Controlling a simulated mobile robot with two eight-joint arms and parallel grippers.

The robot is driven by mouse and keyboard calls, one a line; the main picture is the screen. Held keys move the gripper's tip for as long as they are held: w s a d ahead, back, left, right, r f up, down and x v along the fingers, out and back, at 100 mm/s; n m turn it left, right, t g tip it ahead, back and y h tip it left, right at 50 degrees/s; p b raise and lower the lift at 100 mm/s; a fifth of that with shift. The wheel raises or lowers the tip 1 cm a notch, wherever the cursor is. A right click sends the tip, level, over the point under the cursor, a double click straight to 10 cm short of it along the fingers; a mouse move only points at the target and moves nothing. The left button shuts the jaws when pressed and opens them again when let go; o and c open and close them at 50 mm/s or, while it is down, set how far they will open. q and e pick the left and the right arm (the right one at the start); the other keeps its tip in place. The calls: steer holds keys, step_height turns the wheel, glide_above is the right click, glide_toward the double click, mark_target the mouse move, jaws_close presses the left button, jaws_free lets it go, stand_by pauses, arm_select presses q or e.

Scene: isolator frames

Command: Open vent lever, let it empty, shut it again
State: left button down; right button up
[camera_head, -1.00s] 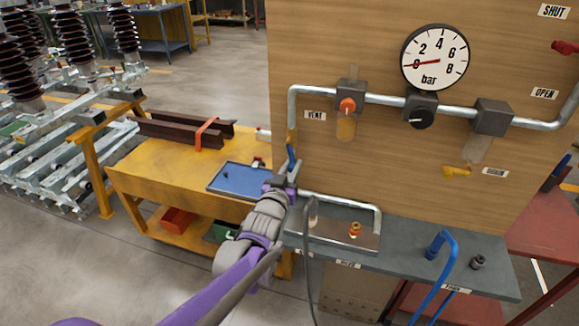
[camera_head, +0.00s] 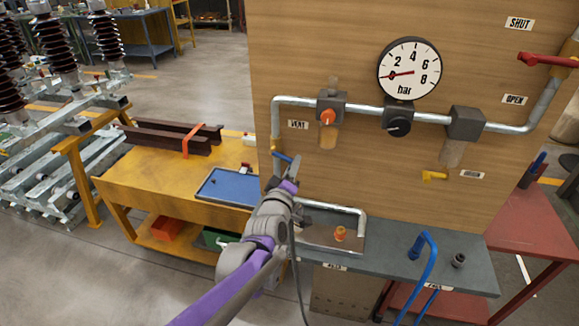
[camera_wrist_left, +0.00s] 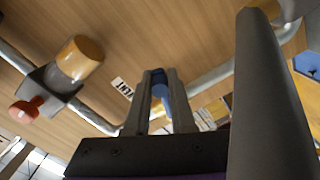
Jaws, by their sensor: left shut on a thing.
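The blue vent lever (camera_head: 281,157) is on the pipe at the board's left edge, below the VENT label (camera_head: 298,125). In the head view it lies nearly level, tilted down to the right. My left gripper (camera_head: 288,178) is shut on its right end. In the left wrist view the blue handle (camera_wrist_left: 160,85) shows between the two fingers (camera_wrist_left: 160,105), partly hidden by them. The gauge (camera_head: 409,68) has its red needle close to 0. My right gripper is out of view.
A filter with an orange knob (camera_head: 327,117) and a black regulator knob (camera_head: 398,126) sit on the pipe. A red lever (camera_head: 545,59) is at the upper right. A blue tray (camera_head: 228,188) is on the yellow table.

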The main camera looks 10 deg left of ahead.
arm_select(q)
steer(key=shift+d+r+n+p, duration=0.1)
steer(key=shift+r+n+p, duration=0.5)
steer(key=shift+n, duration=0.45)
steer(key=shift+d+r+n+p, duration=0.1)
steer(key=shift+r+n+p, duration=0.5)
steer(key=shift+n, duration=0.45)
steer(key=shift+r, duration=0.1)
steer(key=c, duration=0.8)
jaws_free()
steer(key=shift+o, duration=0.2)
steer(key=shift+s, duration=0.1)
steer(key=shift+s, duration=0.3)
steer(key=s+b, duration=0.1)
steer(key=s, duration=0.9)
steer(key=shift+a, duration=0.2)
